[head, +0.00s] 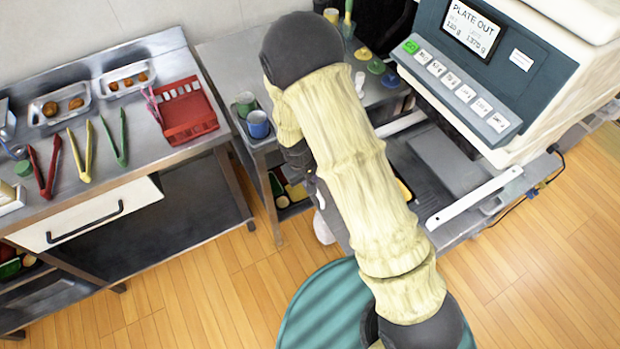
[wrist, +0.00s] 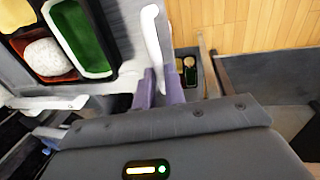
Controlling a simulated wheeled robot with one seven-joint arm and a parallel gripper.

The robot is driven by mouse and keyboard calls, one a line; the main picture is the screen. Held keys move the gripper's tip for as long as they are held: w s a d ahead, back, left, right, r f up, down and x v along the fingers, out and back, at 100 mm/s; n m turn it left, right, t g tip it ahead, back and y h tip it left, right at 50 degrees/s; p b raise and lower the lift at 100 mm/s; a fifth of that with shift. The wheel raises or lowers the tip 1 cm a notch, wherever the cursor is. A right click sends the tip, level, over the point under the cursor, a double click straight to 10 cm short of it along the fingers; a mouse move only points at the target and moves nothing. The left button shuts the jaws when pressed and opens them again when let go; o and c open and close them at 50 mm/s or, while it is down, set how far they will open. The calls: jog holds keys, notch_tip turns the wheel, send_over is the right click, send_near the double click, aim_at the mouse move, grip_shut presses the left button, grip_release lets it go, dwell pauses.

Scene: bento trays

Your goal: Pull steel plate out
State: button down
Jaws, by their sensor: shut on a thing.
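The steel plate (wrist: 122,22) shows as a grey surface at the top of the wrist view. A black bento tray (wrist: 105,45) lies on it, with white rice in a red compartment and a green compartment beside it. A white bar (wrist: 152,38) runs along the plate's edge and down to my purple fingers. My gripper (wrist: 160,88) is shut at this edge; the exact contact is partly hidden. In the head view my arm covers most of the gripper and the front of the plate.
The machine (head: 500,75) with a "PLATE OUT" screen stands at the right, with white rails (head: 475,196) below it. A steel table (head: 150,110) at the left holds tongs, food trays and a red rack (head: 188,118). Wooden floor (head: 200,280) is open in front.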

jog(key=c, duration=1.5)
grip_release()
jog(key=shift+r, duration=0.1)
jog(key=a+r, duration=0.1)
jog(key=r, duration=0.4)
jog(key=s+a+r, duration=0.1)
jog(key=r, duration=0.5)
jog(key=a+r, duration=0.1)
jog(key=r, duration=0.5)
jog(key=shift+s, duration=0.3)
jog(key=shift+w+f, duration=0.1)
